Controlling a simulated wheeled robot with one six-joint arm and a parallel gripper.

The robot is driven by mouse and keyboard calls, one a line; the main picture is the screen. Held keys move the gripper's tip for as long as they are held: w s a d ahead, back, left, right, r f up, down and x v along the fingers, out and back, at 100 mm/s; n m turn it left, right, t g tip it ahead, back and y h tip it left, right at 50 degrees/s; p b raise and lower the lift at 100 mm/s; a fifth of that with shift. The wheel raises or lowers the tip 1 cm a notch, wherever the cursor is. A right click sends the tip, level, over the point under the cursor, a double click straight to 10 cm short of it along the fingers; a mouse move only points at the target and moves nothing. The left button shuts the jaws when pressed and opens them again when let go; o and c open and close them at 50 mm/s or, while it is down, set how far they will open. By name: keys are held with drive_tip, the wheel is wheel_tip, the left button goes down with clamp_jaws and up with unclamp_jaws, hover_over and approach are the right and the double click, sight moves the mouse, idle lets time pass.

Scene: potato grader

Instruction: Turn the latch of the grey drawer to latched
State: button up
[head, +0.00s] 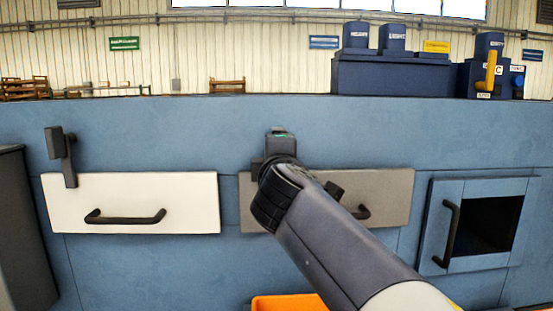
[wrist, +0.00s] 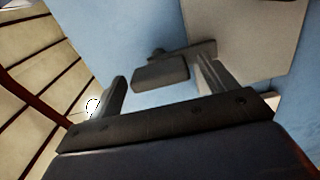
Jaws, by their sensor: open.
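The grey drawer (head: 395,185) is in the middle right of the blue front in the head view, looking shut; my arm crosses its left part. Its panel also shows at the upper right of the wrist view (wrist: 250,40). The dark latch (wrist: 160,75) shows in the wrist view as a block with a bar that reaches over the edge of the grey panel. My gripper (wrist: 162,82) is open, with one finger to each side of the latch block in that view. I cannot tell whether they touch. In the head view my wrist hides most of the latch and fingers.
A white drawer (head: 180,195) with its own dark latch (head: 68,160) is on the left. A blue framed opening (head: 450,240) with a dark handle is on the right. An orange container (head: 285,303) sits low in front. Dark blue units (head: 390,75) stand on top.

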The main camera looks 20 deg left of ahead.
drive_tip(key=b+v, duration=0.2)
drive_tip(key=v, duration=0.8)
drive_tip(key=shift+s+d, duration=0.15)
drive_tip(key=shift+s, duration=0.25)
drive_tip(key=shift+w+r, duration=0.1)
drive_tip(key=p+x, duration=0.2)
drive_tip(key=x, duration=0.8)
drive_tip(key=shift+w, duration=0.3)
